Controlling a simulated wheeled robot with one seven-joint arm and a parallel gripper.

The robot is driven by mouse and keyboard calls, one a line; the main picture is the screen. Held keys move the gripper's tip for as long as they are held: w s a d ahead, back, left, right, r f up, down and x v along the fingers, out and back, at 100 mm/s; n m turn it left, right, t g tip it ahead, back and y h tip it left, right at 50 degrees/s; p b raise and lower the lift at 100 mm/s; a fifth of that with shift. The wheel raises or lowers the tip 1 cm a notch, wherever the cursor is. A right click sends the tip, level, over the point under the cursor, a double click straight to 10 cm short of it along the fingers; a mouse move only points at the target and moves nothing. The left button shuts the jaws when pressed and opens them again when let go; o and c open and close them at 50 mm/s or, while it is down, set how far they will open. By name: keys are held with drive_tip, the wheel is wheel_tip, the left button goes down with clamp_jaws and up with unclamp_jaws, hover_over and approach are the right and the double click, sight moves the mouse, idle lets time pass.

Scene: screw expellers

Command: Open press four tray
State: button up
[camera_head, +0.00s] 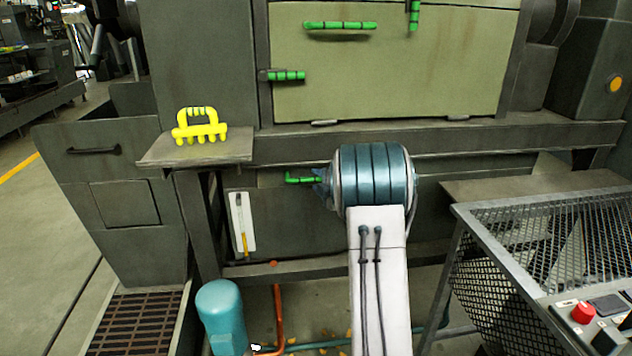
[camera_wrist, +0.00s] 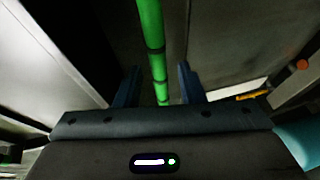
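A green handle (camera_head: 300,180) is on the grey front of the press, low down under the olive-green door. I take this front as the tray (camera_head: 300,218), though my arm hides part of it. My gripper (camera_head: 318,187) is just right of the handle, mostly hidden behind my blue wrist. In the wrist view the green bar (camera_wrist: 154,50) of the handle runs between the two dark fingers of my gripper (camera_wrist: 158,86). A gap shows on each side of the bar, so the gripper is open. Whether the tray is out at all cannot be told.
The olive door (camera_head: 420,70) above has green handles. A yellow tool (camera_head: 199,128) lies on a small shelf (camera_head: 170,155) at left. A gauge (camera_head: 242,225) is on the front. A teal motor (camera_head: 221,318) stands below; a mesh guard (camera_head: 555,240) is at right.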

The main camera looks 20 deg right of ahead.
drive_tip(key=shift+x, duration=0.95)
